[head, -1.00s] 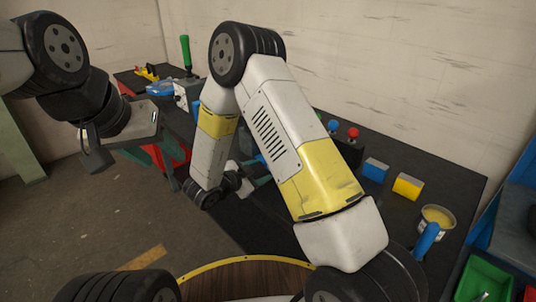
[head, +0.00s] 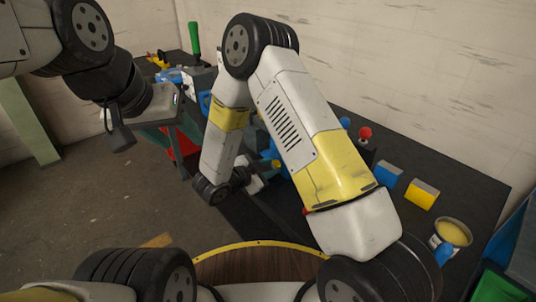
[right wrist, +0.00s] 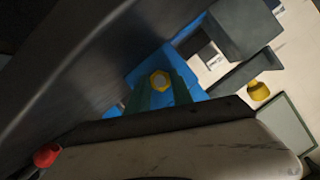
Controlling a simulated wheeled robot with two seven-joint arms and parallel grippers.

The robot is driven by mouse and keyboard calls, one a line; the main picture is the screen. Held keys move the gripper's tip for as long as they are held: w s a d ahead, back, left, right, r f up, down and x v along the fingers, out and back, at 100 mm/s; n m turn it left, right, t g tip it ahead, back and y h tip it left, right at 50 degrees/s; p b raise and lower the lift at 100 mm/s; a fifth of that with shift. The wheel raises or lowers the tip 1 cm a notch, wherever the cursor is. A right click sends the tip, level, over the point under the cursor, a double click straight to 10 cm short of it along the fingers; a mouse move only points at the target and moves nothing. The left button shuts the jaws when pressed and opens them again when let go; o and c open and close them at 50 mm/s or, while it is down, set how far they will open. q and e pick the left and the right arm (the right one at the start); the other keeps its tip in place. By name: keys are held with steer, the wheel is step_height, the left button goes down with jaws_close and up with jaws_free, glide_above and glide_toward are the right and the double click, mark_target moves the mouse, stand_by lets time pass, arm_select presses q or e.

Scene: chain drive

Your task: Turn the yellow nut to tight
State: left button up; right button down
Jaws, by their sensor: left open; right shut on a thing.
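The yellow nut (right wrist: 160,80) sits in front of a blue block (right wrist: 146,70) in the right wrist view. My right gripper (right wrist: 162,90) is shut on the nut, with one dark green finger on each side of it. In the head view my right gripper (head: 272,172) is low over the bench, mostly hidden by my own arm, and the nut cannot be made out for certain there. My left gripper (head: 184,145) is open and empty, in the air at the bench's left end, well apart from the nut.
The dark bench (head: 455,190) holds a blue block (head: 387,175), a yellow block (head: 422,194), a tin with yellow contents (head: 453,233) and a red knob (head: 365,132). A green handle (head: 195,38) stands at the far end. A second yellow part (right wrist: 258,91) lies right of the nut.

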steer(key=m+t, duration=0.2)
steer(key=m, duration=0.2)
steer(key=shift+s+f+y, duration=0.1)
steer(key=shift+s+y, duration=0.05)
steer(key=shift+y, duration=0.25)
steer(key=c, duration=1.1)
jaws_free()
